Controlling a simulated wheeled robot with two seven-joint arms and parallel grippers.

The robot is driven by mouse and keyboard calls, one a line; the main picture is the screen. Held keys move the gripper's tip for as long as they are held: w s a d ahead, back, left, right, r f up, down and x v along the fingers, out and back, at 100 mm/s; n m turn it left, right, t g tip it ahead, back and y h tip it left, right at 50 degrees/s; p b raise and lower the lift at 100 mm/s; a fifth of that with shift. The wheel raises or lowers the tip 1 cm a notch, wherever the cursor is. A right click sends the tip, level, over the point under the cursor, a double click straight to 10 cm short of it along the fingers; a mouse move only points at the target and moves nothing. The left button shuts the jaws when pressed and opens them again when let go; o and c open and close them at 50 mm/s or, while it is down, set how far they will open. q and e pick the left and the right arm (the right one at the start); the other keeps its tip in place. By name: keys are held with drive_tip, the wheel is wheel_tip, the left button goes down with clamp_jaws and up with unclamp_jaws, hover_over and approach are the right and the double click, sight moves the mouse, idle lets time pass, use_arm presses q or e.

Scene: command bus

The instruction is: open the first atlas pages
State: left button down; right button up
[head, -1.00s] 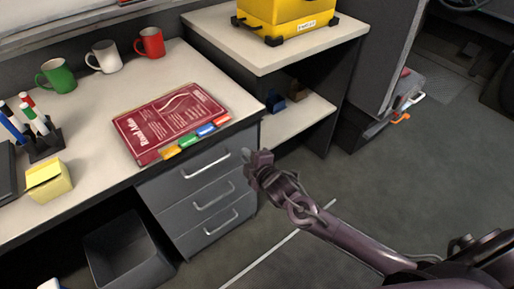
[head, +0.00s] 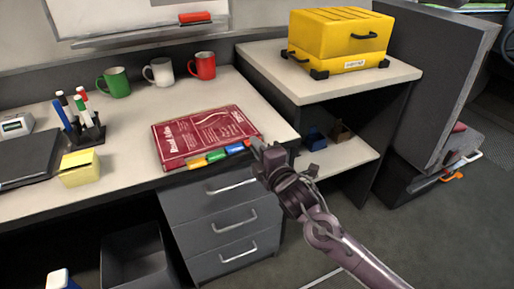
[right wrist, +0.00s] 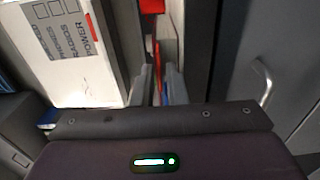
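The closed dark red road atlas (head: 205,135) lies flat on the desk, with coloured tabs (head: 216,156) in yellow, green, blue and orange along its front edge. My right gripper (head: 263,148) is in the head view near the atlas's front right corner, beside the orange tab. I cannot tell whether it touches the atlas. In the right wrist view, the two grey fingers (right wrist: 158,84) stand apart, with a narrow red strip seen between and beyond them. The atlas cannot be made out clearly there. My left gripper is not in view.
Green, white and red mugs (head: 159,71) stand behind the atlas. A pen holder (head: 90,130) and yellow note block (head: 79,168) are to the left. Drawers (head: 225,220) are below the desk edge. A shelf unit (head: 335,80) with a yellow case (head: 340,38) stands at right.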

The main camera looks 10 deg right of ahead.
drive_tip(key=shift+w, duration=0.15)
clamp_jaws()
idle(1.3)
